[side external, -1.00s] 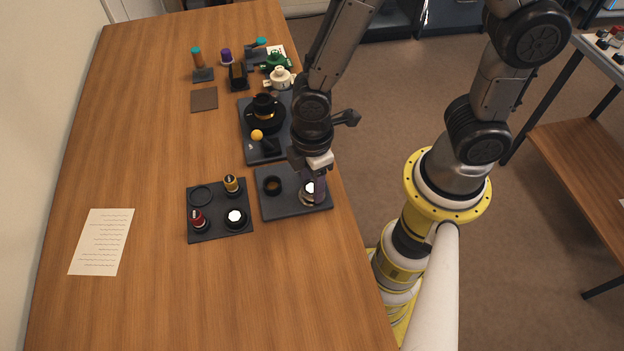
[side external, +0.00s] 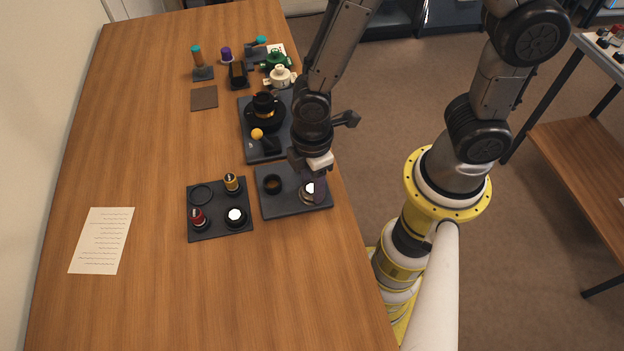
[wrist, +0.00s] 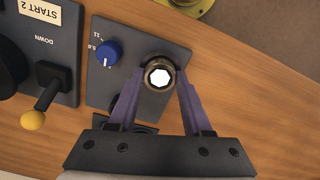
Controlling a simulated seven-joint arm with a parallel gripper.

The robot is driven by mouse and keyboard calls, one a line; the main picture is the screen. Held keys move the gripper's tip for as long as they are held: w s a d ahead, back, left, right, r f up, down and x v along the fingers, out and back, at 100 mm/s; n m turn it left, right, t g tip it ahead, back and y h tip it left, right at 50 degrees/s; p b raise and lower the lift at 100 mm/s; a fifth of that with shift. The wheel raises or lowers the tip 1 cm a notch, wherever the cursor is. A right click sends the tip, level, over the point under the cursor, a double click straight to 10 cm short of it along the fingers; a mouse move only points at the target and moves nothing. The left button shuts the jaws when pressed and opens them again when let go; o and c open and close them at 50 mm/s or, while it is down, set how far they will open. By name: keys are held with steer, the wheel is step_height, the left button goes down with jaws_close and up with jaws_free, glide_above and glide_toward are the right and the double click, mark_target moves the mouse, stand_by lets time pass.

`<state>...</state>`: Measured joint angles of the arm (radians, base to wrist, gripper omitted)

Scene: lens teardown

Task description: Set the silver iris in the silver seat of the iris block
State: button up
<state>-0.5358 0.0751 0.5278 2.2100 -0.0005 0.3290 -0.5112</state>
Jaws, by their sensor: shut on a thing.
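My gripper (wrist: 160,80) is shut on a silver-brown ring, which I take to be the silver iris (wrist: 148,67). A bright white octagon shows in its middle. In the side view, my gripper (side external: 312,188) points down at the right part of the dark iris block (side external: 292,207), and the iris is low over that part. The wrist view shows the iris over the block (wrist: 98,80), near one corner. The seat beneath is hidden, so I cannot tell whether the iris rests in it. A dark ring (side external: 272,185) stands on the block's left part.
A blue knob (wrist: 107,52) is on the block beside the iris. A dark tray (side external: 217,208) to the left holds red, yellow and white-topped parts. Behind is a plate with a yellow-balled lever (wrist: 33,120). The table's right edge is close; its left side is mostly clear.

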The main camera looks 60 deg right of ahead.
steer(key=shift+f, duration=0.25)
steer(key=o, duration=1.3)
steer(key=shift+o, duration=0.3)
steer(key=shift+o, duration=1.1)
steer(key=shift+r, duration=3.5)
